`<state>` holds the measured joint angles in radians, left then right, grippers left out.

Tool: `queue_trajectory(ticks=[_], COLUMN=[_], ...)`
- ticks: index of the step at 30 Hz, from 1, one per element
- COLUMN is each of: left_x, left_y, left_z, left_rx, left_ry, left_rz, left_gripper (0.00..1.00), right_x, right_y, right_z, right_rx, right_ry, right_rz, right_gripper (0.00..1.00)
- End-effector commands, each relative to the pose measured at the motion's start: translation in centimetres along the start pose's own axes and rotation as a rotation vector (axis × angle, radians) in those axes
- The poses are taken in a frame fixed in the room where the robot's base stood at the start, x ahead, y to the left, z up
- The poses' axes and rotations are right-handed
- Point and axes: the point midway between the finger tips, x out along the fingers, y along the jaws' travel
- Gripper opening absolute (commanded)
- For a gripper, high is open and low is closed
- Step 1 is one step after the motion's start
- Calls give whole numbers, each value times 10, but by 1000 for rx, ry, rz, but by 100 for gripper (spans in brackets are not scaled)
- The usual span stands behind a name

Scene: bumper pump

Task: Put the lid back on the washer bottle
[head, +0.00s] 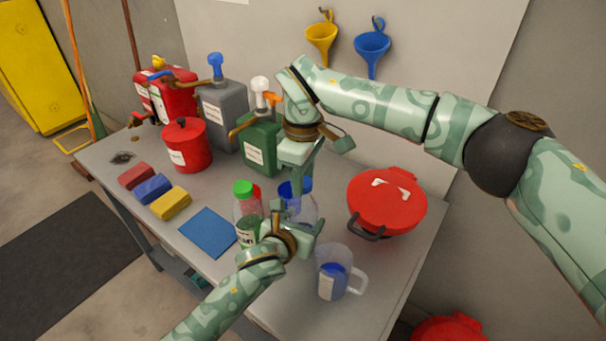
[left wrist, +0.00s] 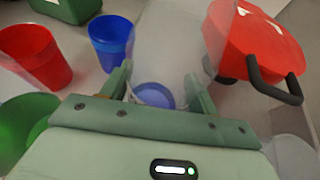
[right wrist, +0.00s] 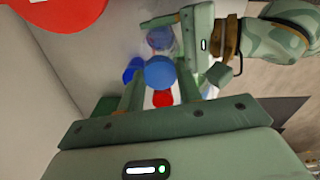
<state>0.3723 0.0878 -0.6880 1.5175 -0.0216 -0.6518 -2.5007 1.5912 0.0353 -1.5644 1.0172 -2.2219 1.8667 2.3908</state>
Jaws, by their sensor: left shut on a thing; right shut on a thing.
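The clear washer bottle (head: 305,210) stands near the table's middle; it also shows in the left wrist view (left wrist: 170,45), with blue at its bottom. My left gripper (head: 301,224) is shut on its side. My right gripper (head: 297,184) points down from above, at the bottle's far side in the head view. In the right wrist view it is shut on a round blue lid (right wrist: 160,73), with the bottle and left gripper just beyond. My right fingers partly hide the lid in the head view, and I cannot tell whether it touches the bottle.
A clear jug (head: 332,280) stands in front, a red lidded pot (head: 388,200) to the right. A blue cloth (head: 208,232) lies left.

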Motion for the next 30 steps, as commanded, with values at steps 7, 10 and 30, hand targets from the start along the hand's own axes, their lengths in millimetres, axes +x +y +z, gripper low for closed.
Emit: queue_trajectory(ticks=[7,10,30], left_x=[0,0,0], left_y=[0,-1,0], left_z=[-1,-1,-1], left_rx=[1,1,0], left_ry=[1,1,1], left_rz=[-1,-1,-1], left_gripper=[0,0,0], right_x=[1,0,0], right_y=[-2,-1,0], right_z=[-2,-1,-1], right_rx=[621,710,727], right_ry=[2,1,1], right_rz=[-4,-2,2], right_gripper=[10,10,56])
